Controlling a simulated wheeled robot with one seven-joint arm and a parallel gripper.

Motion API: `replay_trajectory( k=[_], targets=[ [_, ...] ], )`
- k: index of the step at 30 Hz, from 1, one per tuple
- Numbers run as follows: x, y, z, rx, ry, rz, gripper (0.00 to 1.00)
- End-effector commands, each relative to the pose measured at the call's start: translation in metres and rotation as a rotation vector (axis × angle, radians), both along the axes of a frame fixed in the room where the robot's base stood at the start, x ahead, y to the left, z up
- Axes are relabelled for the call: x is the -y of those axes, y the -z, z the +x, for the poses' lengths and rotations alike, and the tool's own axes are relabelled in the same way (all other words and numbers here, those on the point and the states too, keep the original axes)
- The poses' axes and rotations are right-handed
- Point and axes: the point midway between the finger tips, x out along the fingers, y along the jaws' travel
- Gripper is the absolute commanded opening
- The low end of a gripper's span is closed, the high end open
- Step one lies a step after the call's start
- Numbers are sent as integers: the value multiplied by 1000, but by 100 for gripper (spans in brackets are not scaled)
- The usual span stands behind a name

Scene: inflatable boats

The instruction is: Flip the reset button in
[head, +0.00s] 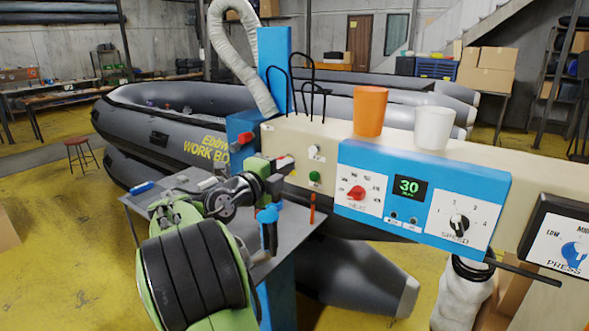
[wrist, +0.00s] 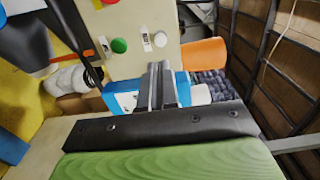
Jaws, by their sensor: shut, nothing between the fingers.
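A beige panel (head: 335,140) carries a white round button (head: 314,152) above a green round button (head: 315,176). I cannot read which one is labelled reset. My gripper (head: 276,182) is shut and empty just in front of the panel, left of the green button. In the wrist view, the shut fingers (wrist: 156,88) point at the panel, with the white button (wrist: 160,39) and green button (wrist: 119,45) beyond the tips; contact does not show.
A blue control box (head: 425,165) with a red knob, display and speed dial projects at the right. An orange cup (head: 370,110) and a white cup (head: 434,128) stand on top. A grey table (head: 285,225) with tools lies below my arm.

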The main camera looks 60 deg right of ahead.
Motion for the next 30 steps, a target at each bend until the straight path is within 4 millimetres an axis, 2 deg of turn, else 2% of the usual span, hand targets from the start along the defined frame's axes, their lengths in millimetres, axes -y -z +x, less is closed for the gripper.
replay_trajectory(
  k=[3, 8, 27, 30],
  targets=[
    [-24, 3, 6, 2, -7, 1, 0],
    [-41, 1, 8, 1, -4, 0, 0],
    [-43, 0, 8, 0, -3, 1, 0],
    [-48, 4, 10, -30, -35, 45, 0]
  ],
)
